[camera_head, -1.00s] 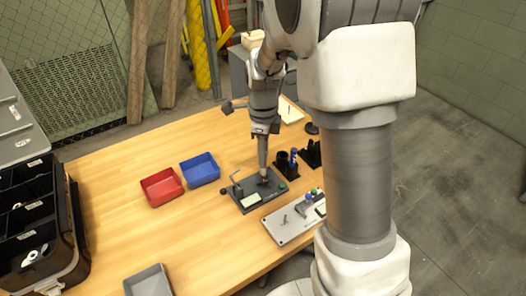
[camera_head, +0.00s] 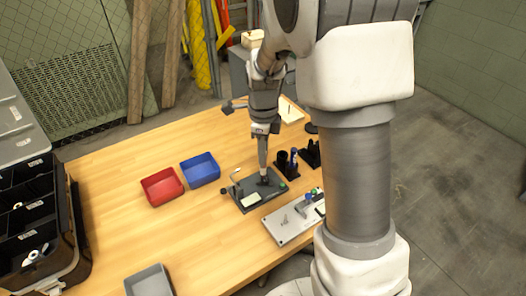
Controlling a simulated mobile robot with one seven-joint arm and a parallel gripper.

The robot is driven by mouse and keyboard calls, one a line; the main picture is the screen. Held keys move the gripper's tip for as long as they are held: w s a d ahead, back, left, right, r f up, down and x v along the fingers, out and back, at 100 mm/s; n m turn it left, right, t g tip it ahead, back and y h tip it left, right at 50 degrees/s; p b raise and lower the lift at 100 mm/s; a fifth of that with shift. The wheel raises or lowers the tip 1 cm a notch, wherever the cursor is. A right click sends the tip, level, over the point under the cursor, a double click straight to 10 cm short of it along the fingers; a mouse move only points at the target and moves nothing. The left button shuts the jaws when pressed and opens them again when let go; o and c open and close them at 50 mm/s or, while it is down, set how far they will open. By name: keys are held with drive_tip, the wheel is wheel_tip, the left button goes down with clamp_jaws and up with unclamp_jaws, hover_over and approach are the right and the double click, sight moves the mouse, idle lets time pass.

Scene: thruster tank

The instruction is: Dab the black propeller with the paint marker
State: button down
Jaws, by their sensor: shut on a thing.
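My gripper (camera_head: 263,174) points down over the dark plate (camera_head: 247,202) on the wooden table. It is shut on a slim thing that I take for the paint marker, mostly hidden by the fingers. A small black shape at the fingertips, on the plate's far half, looks like the black propeller (camera_head: 265,182). I cannot tell whether the held tip touches it. The plate also carries a pale pad, a green spot and a small bent lever on its left.
A light grey plate (camera_head: 279,229) with metal parts lies just in front. Black holders, one with a blue upright item (camera_head: 294,156), stand right of the gripper. A red tray (camera_head: 162,187) and blue tray (camera_head: 200,169) sit left. A grey tray (camera_head: 149,281) is at the front.

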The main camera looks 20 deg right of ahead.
drive_tip(key=shift+r+p, duration=2.15)
drive_tip(key=shift+r, duration=0.35)
